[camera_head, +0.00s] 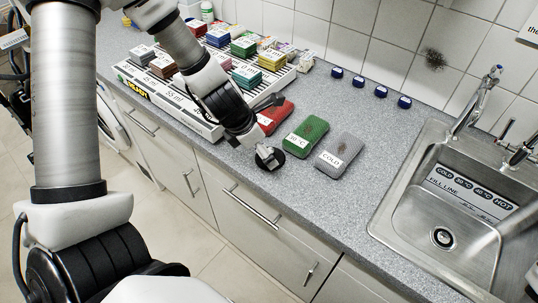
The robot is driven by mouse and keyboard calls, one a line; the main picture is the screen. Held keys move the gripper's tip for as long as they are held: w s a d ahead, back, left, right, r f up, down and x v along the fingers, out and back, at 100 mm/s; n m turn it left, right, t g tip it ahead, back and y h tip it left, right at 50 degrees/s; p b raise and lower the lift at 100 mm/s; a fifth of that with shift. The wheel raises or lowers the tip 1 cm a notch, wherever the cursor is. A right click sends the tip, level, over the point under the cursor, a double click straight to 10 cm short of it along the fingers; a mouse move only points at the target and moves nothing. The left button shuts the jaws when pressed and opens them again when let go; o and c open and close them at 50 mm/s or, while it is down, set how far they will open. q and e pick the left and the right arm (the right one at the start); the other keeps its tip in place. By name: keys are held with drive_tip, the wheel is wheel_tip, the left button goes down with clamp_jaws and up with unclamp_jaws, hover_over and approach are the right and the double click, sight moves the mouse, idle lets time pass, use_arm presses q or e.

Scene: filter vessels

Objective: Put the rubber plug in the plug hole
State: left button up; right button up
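The plug hole (442,237) is a dark opening with a shiny rim in the floor of the steel sink (410,215) at the right. A small dark round piece with a grey face (269,158), apparently the rubber plug, is at the counter's front edge. My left gripper (257,143) points down right above it and seems to touch it. The arm and the dark gripper parts overlap there, so I cannot tell whether the fingers are closed on it. My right gripper is not in view.
Red (275,116), green (306,138) and grey "COLD" (340,155) pads lie right of the gripper. A slatted rack (165,97) with coloured blocks stands behind. Several blue items (359,81) line the back wall. A tap (478,100) overhangs the sink. Counter between pads and sink is clear.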

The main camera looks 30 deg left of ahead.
sight(270, 149)
use_arm(q)
drive_tip(key=x, duration=0.2)
drive_tip(key=b+x, duration=0.1)
drive_tip(key=x, duration=0.1)
drive_tip(key=shift+w, duration=0.4)
drive_tip(key=shift+w+r, duration=0.1)
drive_tip(key=shift+w, duration=0.15)
drive_tip(key=shift+s+r, duration=0.3)
drive_tip(key=shift+s, duration=0.1)
drive_tip(key=shift+c, duration=0.7)
drive_tip(key=shift+s+a, duration=0.1)
drive_tip(key=shift+s, duration=0.05)
drive_tip(key=c, duration=1.4)
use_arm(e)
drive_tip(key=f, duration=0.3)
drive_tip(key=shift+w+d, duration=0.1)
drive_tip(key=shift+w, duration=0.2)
